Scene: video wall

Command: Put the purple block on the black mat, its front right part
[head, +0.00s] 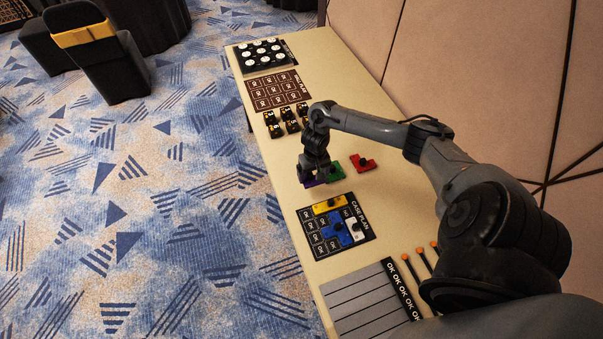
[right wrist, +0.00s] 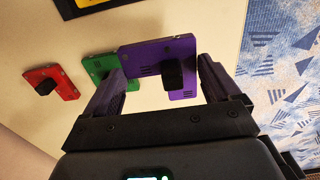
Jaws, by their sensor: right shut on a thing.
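The purple block (right wrist: 160,54), with a black knob (right wrist: 175,72), is between the fingers of my right gripper (right wrist: 160,68) in the right wrist view. The fingers are shut on its sides. In the head view the right gripper (head: 314,173) hides most of the purple block (head: 309,184); I cannot tell whether it is clear of the table. The black mat (head: 314,239), printed with cells and white lettering, lies nearer than the gripper. A yellow block (head: 327,205), a blue block (head: 335,236) and a white block (head: 353,230) lie on it. My left gripper is not in view.
A green block (head: 335,173) is beside the right gripper, and a red block (head: 364,164) lies further right. Several black-and-yellow pieces (head: 283,123) and a brown mat (head: 277,91) lie beyond. A grey striped board (head: 355,307) lies nearer. A padded wall runs along the right.

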